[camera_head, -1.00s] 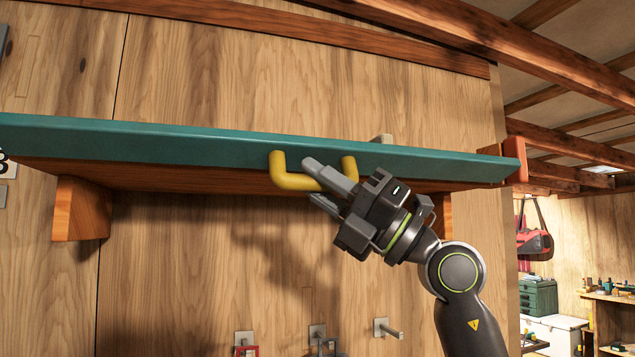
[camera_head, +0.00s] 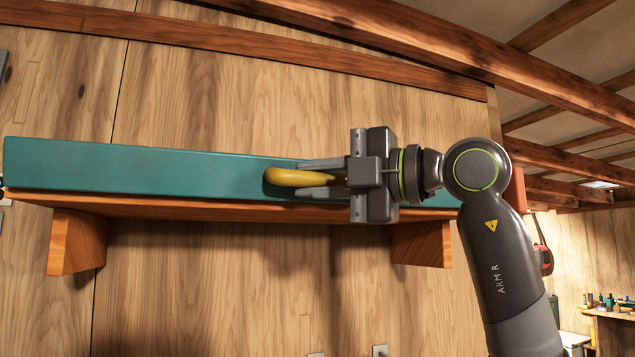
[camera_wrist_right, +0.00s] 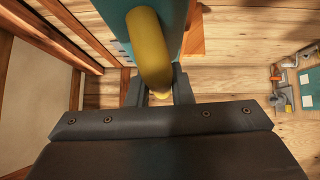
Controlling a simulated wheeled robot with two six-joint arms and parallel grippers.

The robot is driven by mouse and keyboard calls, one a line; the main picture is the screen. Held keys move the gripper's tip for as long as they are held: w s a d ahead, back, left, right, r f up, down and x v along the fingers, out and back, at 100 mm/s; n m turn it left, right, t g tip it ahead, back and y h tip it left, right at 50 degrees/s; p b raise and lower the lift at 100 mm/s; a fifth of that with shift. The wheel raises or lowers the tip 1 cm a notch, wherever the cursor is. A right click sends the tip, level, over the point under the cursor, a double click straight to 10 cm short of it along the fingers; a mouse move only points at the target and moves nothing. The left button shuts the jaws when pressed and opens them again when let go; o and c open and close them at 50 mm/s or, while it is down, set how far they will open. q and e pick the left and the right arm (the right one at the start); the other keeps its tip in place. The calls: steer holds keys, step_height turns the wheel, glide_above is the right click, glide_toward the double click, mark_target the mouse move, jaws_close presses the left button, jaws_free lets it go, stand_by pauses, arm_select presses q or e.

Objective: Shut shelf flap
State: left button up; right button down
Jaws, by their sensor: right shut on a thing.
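The shelf flap is a long teal panel (camera_head: 140,172) along the front of a wooden shelf (camera_head: 160,205) on the wall. Its broad face shows to me in the head view. A yellow handle (camera_head: 288,177) sticks out from the flap; it shows large in the right wrist view (camera_wrist_right: 150,50). My right gripper (camera_head: 312,178) comes from the right, level with the flap, with its fingers shut on the handle, one above and one below. The right end of the flap is partly hidden behind my right gripper and arm. My left gripper is not in view.
Wooden brackets (camera_head: 77,242) hold the shelf from below. Ceiling beams (camera_head: 450,45) run above. A metal hook (camera_head: 380,350) is low on the wall, and a bench (camera_head: 608,318) stands far right. The wall below the shelf is mostly clear.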

steer(key=shift+w+a+r+m+g+h+p, duration=0.1)
steer(key=shift+w+r+m+g+h+p, duration=0.15)
steer(key=shift+r+m+h+p, duration=0.2)
steer(key=shift+w+a+r+m+g+h+p, duration=0.1)
steer(key=shift+w+r+m+g+h+p, duration=0.05)
steer(key=shift+r+m+g+h+p, duration=0.3)
steer(key=shift+f, duration=0.15)
steer(key=c, duration=1.3)
jaws_free()
steer(key=shift+d, duration=0.1)
steer(key=shift+s+d+b, duration=0.1)
steer(key=shift+d+b, duration=0.2)
steer(key=b+v, duration=0.5)
steer(key=v, duration=1.1)
steer(key=shift+s+d, duration=0.2)
steer(key=shift+s, duration=0.1)
